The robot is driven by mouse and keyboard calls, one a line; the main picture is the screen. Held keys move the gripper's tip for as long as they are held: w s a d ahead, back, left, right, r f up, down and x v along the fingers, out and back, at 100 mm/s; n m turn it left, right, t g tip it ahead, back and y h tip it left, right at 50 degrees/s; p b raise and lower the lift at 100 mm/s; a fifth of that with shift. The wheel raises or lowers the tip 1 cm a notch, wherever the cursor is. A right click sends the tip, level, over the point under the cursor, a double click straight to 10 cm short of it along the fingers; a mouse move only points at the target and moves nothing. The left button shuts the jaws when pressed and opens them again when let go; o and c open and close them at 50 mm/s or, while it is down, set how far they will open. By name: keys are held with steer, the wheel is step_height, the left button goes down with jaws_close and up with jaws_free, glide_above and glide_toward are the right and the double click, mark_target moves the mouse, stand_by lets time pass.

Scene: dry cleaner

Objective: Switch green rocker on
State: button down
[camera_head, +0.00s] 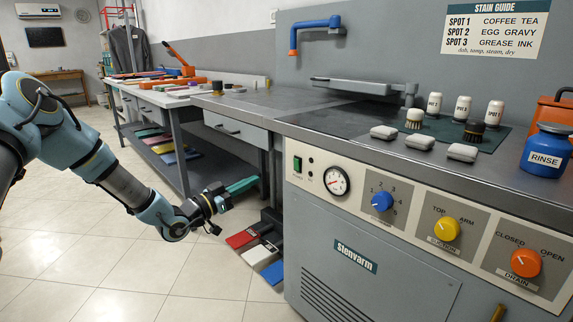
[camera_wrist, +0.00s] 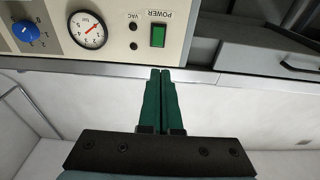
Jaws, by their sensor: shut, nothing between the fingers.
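The green rocker (camera_head: 297,164) is a small upright switch at the left end of the cream control panel, beside the round gauge. In the wrist view the green rocker (camera_wrist: 157,36) appears upside down under the word POWER, near the top middle. My gripper (camera_head: 257,181) has green fingers and points toward the panel, left of it and apart from it. In the wrist view my gripper (camera_wrist: 161,72) has its fingers together and empty, with the tips below the rocker in the picture. Whether the rocker is on or off I cannot tell.
The panel also carries a gauge (camera_head: 336,180), a blue knob (camera_head: 382,201), a yellow knob (camera_head: 446,228) and an orange knob (camera_head: 526,263). Red, white and blue pedals (camera_head: 254,255) lie on the floor below my gripper. Open tiled floor (camera_head: 120,270) lies left.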

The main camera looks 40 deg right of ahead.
mark_target(294, 159)
steer(key=d, duration=0.4)
steer(key=d+r+p, duration=0.1)
steer(key=d, duration=0.4)
steer(key=d+r, duration=0.1)
steer(key=d, duration=0.3)
steer(key=shift+s+d+p, duration=0.3)
steer(key=shift+s+d, duration=0.05)
steer(key=shift+s, duration=0.05)
steer(key=shift+s+d+r, duration=0.1)
steer(key=shift+d+r, duration=0.05)
steer(key=shift+d, duration=0.1)
steer(key=shift+y, duration=0.3)
